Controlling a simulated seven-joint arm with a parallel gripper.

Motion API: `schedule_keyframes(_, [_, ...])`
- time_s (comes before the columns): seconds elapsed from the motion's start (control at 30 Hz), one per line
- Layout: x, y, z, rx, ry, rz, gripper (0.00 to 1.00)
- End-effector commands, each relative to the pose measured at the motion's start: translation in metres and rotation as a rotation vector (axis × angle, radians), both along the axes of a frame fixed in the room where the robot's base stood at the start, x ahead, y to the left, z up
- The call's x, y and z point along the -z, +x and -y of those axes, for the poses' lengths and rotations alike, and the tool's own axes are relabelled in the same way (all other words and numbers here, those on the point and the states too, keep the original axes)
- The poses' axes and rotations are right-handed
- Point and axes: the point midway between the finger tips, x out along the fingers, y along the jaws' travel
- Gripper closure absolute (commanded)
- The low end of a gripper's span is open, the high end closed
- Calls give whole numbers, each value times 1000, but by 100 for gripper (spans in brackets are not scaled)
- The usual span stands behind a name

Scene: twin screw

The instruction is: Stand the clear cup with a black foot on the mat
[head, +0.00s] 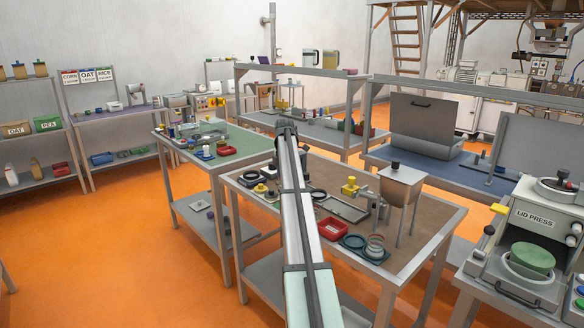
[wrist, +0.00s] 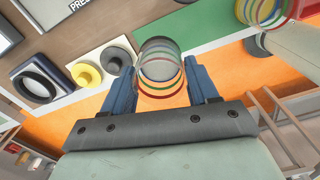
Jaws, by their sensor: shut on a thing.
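My gripper (wrist: 160,88) has two blue fingers, shut on a clear cup (wrist: 160,62) with coloured bands and a dark rim. Orange floor shows behind and through the cup. In the head view my arm reaches away from me beside the brown-topped table (head: 436,222); the fingers and cup are too small or hidden to tell there. A flat green surface (wrist: 203,22) lies beyond the cup in the wrist view; I cannot tell whether it is the mat.
Another clear banded piece (wrist: 264,14) shows at upper right in the wrist view. Black rings (wrist: 34,82) and a yellow round part (wrist: 86,75) lie at left. On the brown table stand a red bin (head: 333,229), a metal hopper (head: 401,186) and a dark square base (head: 366,252).

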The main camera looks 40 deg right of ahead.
Motion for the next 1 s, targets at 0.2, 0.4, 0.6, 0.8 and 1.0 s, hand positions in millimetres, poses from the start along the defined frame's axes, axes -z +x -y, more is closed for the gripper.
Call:
schedule_keyframes(0.2, [11,2,-4,3,0,-1,76])
schedule_keyframes(0.4, [18,2,-4,3,0,-1,76])
schedule_keyframes(0.6, [32,2,-3,3,0,0,76])
schedule_keyframes(0.8, [47,2,-3,3,1,-1,76])
schedule_keyframes(1.0, [55,2,-3,3,0,0,76])
